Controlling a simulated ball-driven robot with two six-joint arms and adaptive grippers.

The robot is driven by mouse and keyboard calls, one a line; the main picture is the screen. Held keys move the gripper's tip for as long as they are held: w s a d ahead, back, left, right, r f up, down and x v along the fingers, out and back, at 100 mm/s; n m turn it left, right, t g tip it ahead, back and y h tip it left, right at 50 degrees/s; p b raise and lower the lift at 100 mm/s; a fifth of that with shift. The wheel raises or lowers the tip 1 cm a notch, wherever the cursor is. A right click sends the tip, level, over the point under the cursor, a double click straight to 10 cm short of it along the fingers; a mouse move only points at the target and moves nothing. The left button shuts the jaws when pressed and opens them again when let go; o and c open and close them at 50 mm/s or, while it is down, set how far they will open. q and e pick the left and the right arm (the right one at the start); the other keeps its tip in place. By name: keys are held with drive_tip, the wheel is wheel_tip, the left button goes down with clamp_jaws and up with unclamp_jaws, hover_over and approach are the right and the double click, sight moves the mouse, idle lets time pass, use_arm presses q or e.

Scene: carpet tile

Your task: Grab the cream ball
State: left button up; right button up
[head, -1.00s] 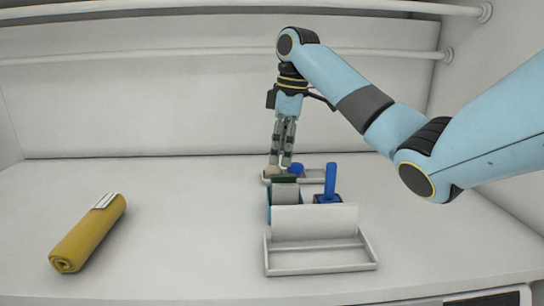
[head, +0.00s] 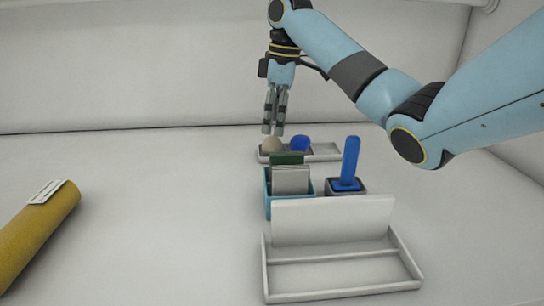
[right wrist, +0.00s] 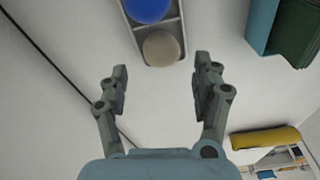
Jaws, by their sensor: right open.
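The cream ball (head: 271,145) sits at the left end of a small white compartment tray (head: 325,151) at the back of the table. It also shows in the right wrist view (right wrist: 161,48), in the end compartment. A blue ball (head: 300,144) lies beside it, in the neighbouring compartment (right wrist: 147,8). My right gripper (head: 273,131) points down just above and behind the cream ball in the head view. In the right wrist view its fingers (right wrist: 161,85) are apart and empty, with the cream ball ahead of the gap between them. My left gripper is not in view.
In front of the tray stand a blue bin (head: 268,205) with grey and green upright pieces and a dark holder with a blue-handled tool (head: 350,163). Nearer is a white stand (head: 345,291). A yellow roll (head: 38,235) lies at left; the table between is clear.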

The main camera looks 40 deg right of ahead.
sight(273, 138)
drive_tip(key=shift+f, duration=0.55)
drive_tip(key=f, duration=0.2)
drive_tip(key=f+p, duration=0.1)
drive_tip(key=shift+w+a+f, duration=0.1)
drive_tip(key=shift+a+f, duration=0.05)
drive_tip(key=shift+a, duration=0.1)
drive_tip(key=shift+w+f, duration=0.1)
drive_tip(key=shift+f, duration=0.15)
drive_tip(key=shift+c, duration=0.9)
drive_tip(key=c, duration=1)
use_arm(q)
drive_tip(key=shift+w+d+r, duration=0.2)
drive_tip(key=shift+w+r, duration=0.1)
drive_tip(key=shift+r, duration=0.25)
use_arm(e)
drive_tip(key=shift+r, duration=0.15)
